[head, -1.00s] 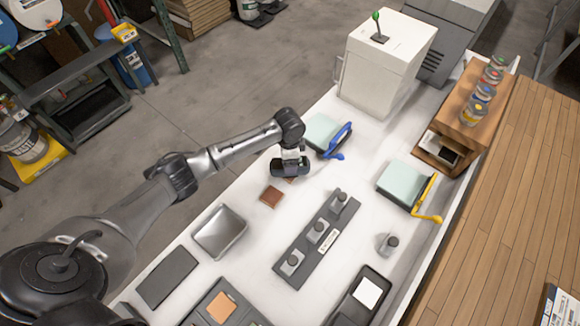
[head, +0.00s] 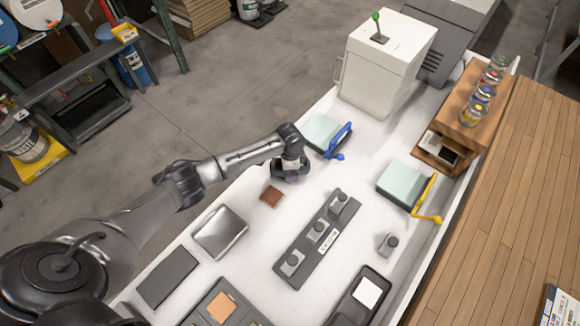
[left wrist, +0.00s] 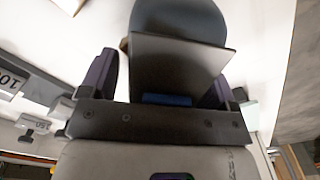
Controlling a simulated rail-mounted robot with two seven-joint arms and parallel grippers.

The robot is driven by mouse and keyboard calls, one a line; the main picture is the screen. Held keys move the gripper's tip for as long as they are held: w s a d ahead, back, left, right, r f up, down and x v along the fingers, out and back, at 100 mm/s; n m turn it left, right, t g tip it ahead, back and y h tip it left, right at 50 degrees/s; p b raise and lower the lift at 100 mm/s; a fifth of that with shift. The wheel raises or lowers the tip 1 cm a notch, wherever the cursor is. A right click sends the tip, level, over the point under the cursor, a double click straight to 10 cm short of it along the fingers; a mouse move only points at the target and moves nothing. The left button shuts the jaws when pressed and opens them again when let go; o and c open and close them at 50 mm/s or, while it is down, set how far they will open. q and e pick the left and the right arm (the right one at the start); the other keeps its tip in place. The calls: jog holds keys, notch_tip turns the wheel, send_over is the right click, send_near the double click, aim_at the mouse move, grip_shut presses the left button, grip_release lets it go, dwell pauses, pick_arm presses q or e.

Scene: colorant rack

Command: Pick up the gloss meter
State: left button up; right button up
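A dark, slate-blue rounded device (left wrist: 180,18) with a flat dark face (left wrist: 180,65), which looks like the gloss meter, lies directly ahead of my left gripper in the left wrist view. My left gripper (left wrist: 160,80) has its two purple-dark fingers spread, one on each side of it. A gap shows at the left finger; contact at the right one is hidden. In the head view my left gripper (head: 290,172) is low over the white table beside a brown square, and it mostly hides the device. My right gripper is not in view.
The brown square (head: 270,196) and a metal tray (head: 219,232) lie nearby on the table. A pale-topped board with a blue lever (head: 338,142) stands close behind the gripper. A dark rack with several grey pieces (head: 318,236) is to the right.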

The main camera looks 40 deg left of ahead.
pick_arm(q)
jog(key=c, duration=1.2)
jog(key=shift+r, duration=0.1)
jog(key=shift+c, duration=0.2)
